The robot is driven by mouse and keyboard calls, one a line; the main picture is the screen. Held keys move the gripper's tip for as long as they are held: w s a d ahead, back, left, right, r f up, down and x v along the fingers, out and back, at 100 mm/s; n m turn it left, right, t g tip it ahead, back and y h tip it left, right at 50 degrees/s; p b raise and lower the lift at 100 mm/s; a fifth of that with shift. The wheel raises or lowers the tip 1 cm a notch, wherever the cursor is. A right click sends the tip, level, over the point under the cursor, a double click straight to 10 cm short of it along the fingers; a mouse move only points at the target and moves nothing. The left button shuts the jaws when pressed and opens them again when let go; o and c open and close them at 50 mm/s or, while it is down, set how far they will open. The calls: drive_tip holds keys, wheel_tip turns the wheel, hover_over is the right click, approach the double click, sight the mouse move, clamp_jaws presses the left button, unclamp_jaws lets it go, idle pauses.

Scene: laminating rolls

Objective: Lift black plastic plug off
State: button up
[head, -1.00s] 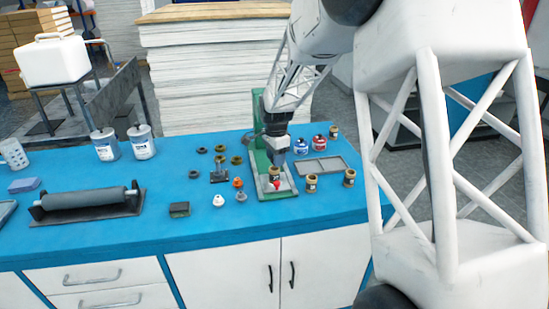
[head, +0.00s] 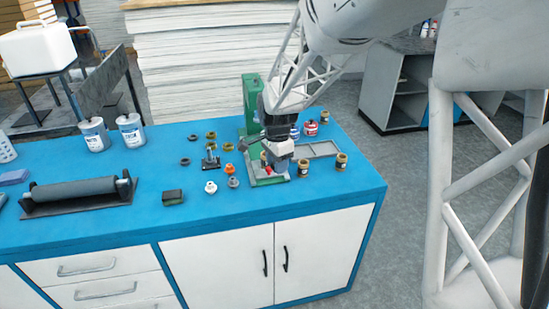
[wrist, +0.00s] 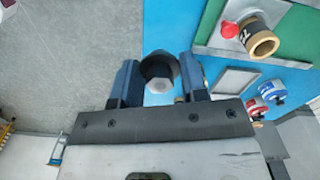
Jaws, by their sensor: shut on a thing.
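My gripper (wrist: 158,82) is shut on a dark black plug-like piece (wrist: 157,64), held between its two blue-grey fingers in the wrist view. A pale hexagonal face shows at the piece's lower side. In the head view my gripper (head: 280,165) is low over the green press, and its fingertips and the held piece are not clear there.
The green press (head: 252,100) stands behind my gripper. Brass-topped jars (head: 303,168) and (head: 341,161) stand to the right, near a grey tray (head: 318,149). Small rings and fittings (head: 211,188) lie left. A roller (head: 75,190) lies farther left. The front bench edge is close.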

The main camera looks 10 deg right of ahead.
drive_tip(key=shift+s, duration=0.4)
drive_tip(key=shift+d, duration=0.1)
idle(0.8)
